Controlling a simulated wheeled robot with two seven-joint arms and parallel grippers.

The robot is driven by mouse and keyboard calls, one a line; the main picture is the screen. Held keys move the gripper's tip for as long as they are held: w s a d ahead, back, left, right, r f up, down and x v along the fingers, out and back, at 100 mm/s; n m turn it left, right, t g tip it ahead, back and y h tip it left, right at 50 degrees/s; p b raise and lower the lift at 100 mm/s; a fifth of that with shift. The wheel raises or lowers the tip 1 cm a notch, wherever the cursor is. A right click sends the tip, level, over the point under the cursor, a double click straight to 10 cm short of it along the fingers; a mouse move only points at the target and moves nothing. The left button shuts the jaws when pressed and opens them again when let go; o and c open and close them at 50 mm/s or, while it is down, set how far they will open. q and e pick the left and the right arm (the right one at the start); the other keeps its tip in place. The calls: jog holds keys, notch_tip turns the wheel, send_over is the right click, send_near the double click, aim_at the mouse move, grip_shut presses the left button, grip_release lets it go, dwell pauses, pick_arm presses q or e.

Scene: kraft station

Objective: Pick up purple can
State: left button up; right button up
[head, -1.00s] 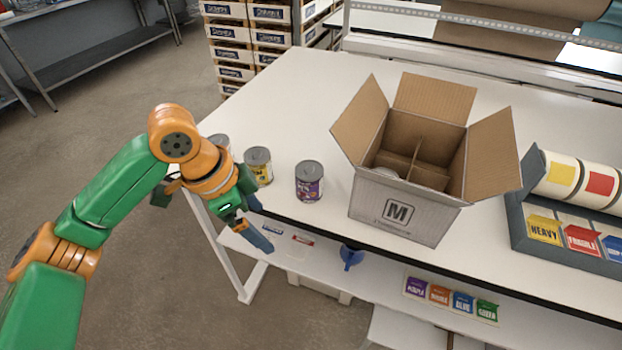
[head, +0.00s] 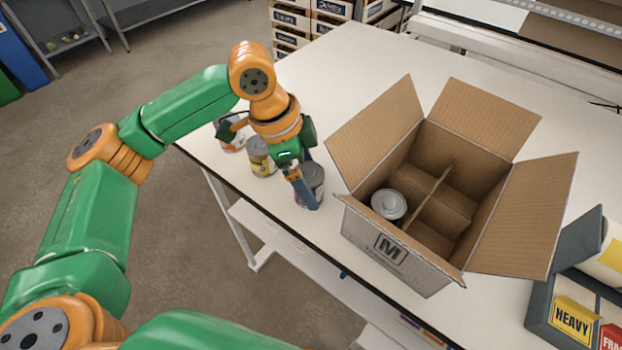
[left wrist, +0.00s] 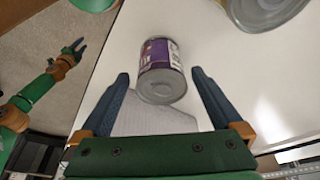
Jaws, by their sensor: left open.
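The purple can (head: 313,178) stands upright on the white table, left of the cardboard box, partly hidden by my left gripper (head: 302,193) in the head view. In the left wrist view the purple can (left wrist: 161,70) has a purple and white label and a grey lid. It lies ahead of and between the two blue fingers of my left gripper (left wrist: 159,85), which is open. I cannot tell whether the fingers reach past its sides. My right gripper is not in view in the head view.
A yellow-labelled can (head: 260,158) and another can (head: 232,140) stand left of the purple can. The open divided box (head: 385,245) stands to the right, with one grey-lidded can (head: 389,204) in a compartment.

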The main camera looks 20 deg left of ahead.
pick_arm(q)
jog(key=shift+x, duration=1.3)
jog(key=shift+w+d+r, duration=0.1)
jog(key=c, duration=1.5)
